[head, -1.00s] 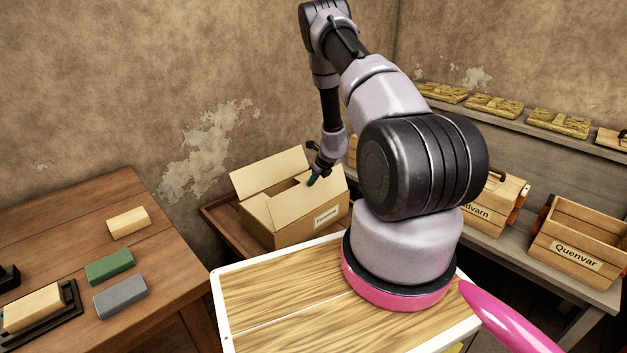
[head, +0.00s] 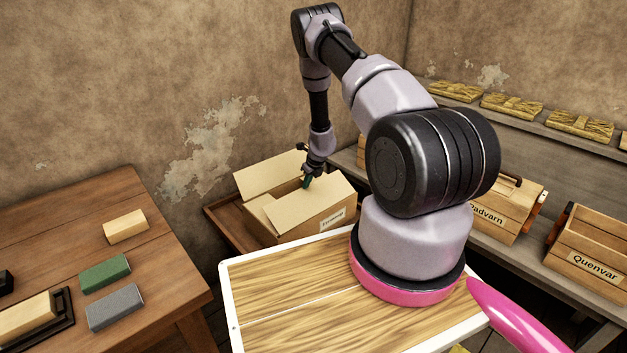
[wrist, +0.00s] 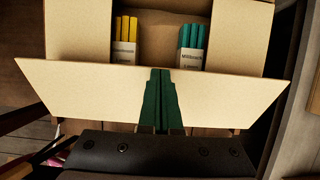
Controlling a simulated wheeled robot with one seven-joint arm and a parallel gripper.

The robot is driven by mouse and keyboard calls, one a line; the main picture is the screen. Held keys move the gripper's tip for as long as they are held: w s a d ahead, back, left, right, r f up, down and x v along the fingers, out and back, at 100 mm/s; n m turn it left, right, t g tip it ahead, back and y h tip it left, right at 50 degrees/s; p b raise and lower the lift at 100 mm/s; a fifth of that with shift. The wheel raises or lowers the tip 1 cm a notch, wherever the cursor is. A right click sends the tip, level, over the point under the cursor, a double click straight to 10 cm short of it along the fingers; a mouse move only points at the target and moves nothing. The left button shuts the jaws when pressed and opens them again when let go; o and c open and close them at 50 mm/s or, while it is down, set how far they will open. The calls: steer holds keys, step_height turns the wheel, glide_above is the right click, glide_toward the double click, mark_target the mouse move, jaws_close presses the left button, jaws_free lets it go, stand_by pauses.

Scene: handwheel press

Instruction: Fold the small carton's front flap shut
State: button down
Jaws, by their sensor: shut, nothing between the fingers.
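The small carton (head: 285,228) stands on a low wooden surface by the wall, its label on the right face. Its back flap (head: 265,176) stands up and leans outward. The front flap (head: 308,205) slants over part of the opening; in the wrist view the flap (wrist: 75,88) spans the near side. Two side flaps (wrist: 78,28) lie inward. Yellow pencils (wrist: 126,30) and teal pencils (wrist: 193,35) show inside. My gripper (head: 306,184) is shut and empty at the front flap. Its green fingers (wrist: 160,78) overlap the flap, tips near its edge; contact is unclear.
A table (head: 170,285) at left holds several blocks, including a green block (head: 105,273). Labelled wooden crates (head: 590,248) stand on a shelf at right. A wood-topped board with a white rim (head: 228,300) lies in front of the carton.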

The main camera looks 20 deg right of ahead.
steer(key=shift+w+x, duration=0.2)
steer(key=shift+x, duration=1.5)
steer(key=shift+w+x, duration=0.15)
steer(key=shift+x, duration=1.5)
steer(key=shift+a+r, duration=0.1)
steer(key=shift+a, duration=0.05)
